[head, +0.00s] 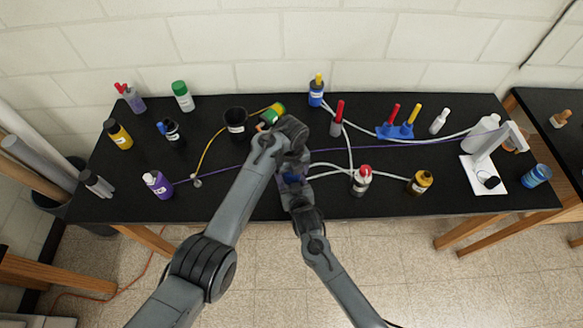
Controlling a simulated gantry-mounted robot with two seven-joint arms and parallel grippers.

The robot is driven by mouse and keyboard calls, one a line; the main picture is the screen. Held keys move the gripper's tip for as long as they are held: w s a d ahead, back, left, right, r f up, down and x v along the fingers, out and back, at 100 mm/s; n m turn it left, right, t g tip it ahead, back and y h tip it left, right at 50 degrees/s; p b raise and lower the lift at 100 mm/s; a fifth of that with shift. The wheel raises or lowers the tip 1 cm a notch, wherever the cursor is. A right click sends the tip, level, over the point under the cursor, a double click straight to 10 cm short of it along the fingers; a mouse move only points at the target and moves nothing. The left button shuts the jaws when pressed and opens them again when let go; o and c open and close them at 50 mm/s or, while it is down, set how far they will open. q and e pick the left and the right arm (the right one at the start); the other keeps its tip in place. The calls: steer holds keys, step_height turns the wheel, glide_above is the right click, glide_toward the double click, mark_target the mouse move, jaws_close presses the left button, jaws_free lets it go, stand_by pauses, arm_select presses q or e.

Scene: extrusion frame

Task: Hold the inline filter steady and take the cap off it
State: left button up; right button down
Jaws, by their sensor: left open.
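I cannot tell for certain which thing is the inline filter. A small green and yellow piece (275,112) lies at the back of the black bench, just beyond my left arm's wrist, at the end of a yellow tube (207,150). It may be the filter with its cap, but it is too small to tell. My left gripper (263,126) is open beside this piece, partly hidden by its own wrist. My right arm comes in from the lower right and ends under my left wrist. Its gripper is hidden there.
A black cup (236,121) stands left of the green and yellow piece. A blue bottle with a yellow top (317,92) stands to its right. Several bottles line the bench (230,205). White tubes (350,145) and a purple tube (225,171) cross it. A white stand (483,172) is at right.

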arm_select(q)
steer(key=shift+f, duration=0.1)
steer(key=c, duration=1.1)
steer(key=shift+o, duration=0.2)
steer(key=n, duration=0.6)
steer(key=shift+n, duration=0.3)
steer(key=o, duration=1.2)
steer(key=shift+c, duration=0.2)
